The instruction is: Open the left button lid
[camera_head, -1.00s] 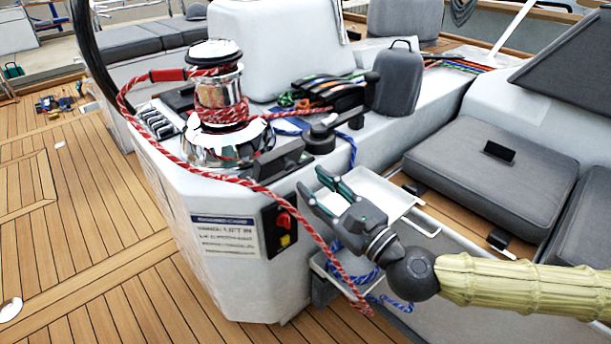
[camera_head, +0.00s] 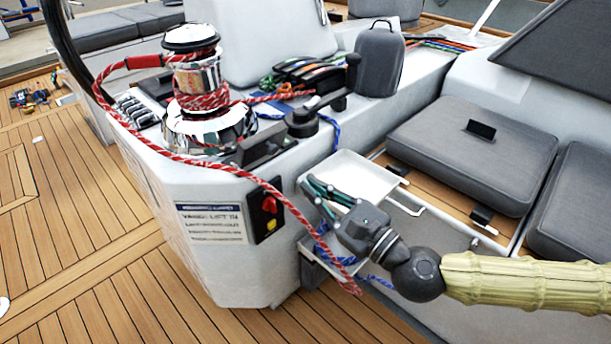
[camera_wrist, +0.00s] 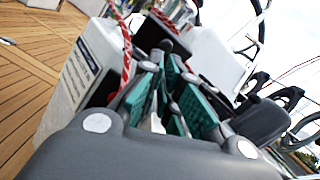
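Low dark lid-like pieces (camera_head: 268,147) sit on the white console (camera_head: 230,275) just right of the chrome winch (camera_head: 187,128) in the head view. I cannot tell which one is the left button lid or whether it is open. My gripper (camera_head: 314,196) is in front of and below them to the right, apart from them, beside a white tray. Its green-padded fingers look parted, with nothing visible between them; they also show in the wrist view (camera_wrist: 172,98).
A red rope (camera_head: 270,188) hangs from the winch across the console front, close to my gripper. A red and yellow switch panel (camera_head: 268,216) is on the console's face. A white tray (camera_head: 349,168) is behind my gripper. Grey cushions (camera_head: 470,150) lie to the right.

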